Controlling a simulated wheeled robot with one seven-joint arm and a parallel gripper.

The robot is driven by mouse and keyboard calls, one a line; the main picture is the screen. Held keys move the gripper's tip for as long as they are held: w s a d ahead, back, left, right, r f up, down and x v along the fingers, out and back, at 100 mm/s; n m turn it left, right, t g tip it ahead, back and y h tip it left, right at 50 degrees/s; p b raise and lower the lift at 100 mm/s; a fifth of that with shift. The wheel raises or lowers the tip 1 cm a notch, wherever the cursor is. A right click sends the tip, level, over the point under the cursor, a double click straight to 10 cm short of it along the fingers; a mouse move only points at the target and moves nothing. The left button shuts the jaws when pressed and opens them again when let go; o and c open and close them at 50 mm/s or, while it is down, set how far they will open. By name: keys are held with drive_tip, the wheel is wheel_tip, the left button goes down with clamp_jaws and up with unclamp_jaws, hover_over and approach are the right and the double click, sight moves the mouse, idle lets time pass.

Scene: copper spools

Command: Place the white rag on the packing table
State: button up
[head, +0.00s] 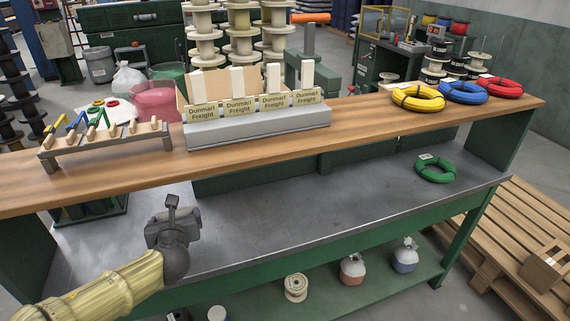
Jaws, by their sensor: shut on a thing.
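The long bench in front of me, likely the packing table, has a grey metal top (310,215) and a raised wooden shelf (360,128) along its back. My gripper (172,204) is over the left part of the metal top, on my pale yellow-sleeved arm. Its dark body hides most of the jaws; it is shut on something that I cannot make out. I see no white rag clearly in this view. I cannot tell whether the gripper touches the metal top.
A green coil (435,170) lies at the right of the metal top; its middle is clear. The shelf holds a tool rack (105,142), a grey stand with "Dunmart Freight" labels (258,130), and yellow (418,98), blue (462,91) and red coils (500,87). A pallet (520,225) stands right.

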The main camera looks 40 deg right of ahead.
drive_tip(key=shift+s+a, duration=0.2)
drive_tip(key=shift+s, duration=0.2)
drive_tip(key=shift+a, duration=0.2)
drive_tip(key=w+a, duration=0.2)
drive_tip(key=a, duration=0.4)
drive_tip(key=w+a+f, duration=0.1)
drive_tip(key=w+a, duration=0.1)
drive_tip(key=a, duration=0.4)
drive_tip(key=w+a+f, duration=0.1)
drive_tip(key=w+a, duration=0.1)
drive_tip(key=a, duration=0.4)
drive_tip(key=shift+w, duration=0.4)
drive_tip(key=shift+a+f, duration=0.1)
drive_tip(key=shift+f, duration=0.4)
drive_tip(key=shift+w+a+f+b, duration=0.15)
drive_tip(key=shift+f+b, duration=0.3)
drive_tip(key=shift+f, duration=1.5)
